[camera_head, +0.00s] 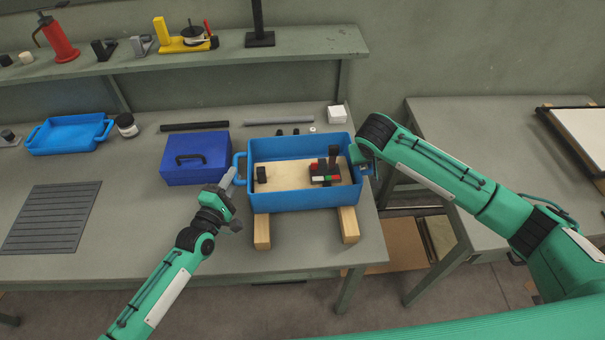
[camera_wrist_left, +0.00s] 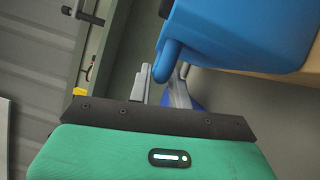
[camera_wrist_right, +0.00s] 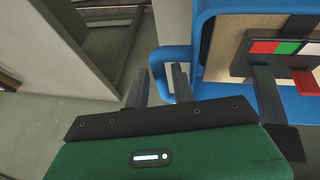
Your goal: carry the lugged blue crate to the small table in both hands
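The lugged blue crate (camera_head: 300,199) rests on two wooden blocks on the workbench. It holds a black block and a dark item with coloured patches. My left gripper (camera_head: 230,181) is open at the crate's left lug (camera_head: 240,168); in the left wrist view its fingers (camera_wrist_left: 160,86) stand apart with the lug (camera_wrist_left: 167,62) near their tips. My right gripper (camera_head: 362,168) is at the right lug, mostly hidden by its own arm. The right wrist view shows its fingers (camera_wrist_right: 158,86) apart, on either side of the lug bar (camera_wrist_right: 155,66). A small table (camera_head: 460,125) stands right.
On the bench are a blue toolbox (camera_head: 197,160), a smaller blue tray (camera_head: 70,134), a slatted mat (camera_head: 50,217), a tape roll (camera_head: 126,124) and a white box (camera_head: 337,114). A framed panel (camera_head: 582,128) lies on the small table's right side. A gap separates bench and table.

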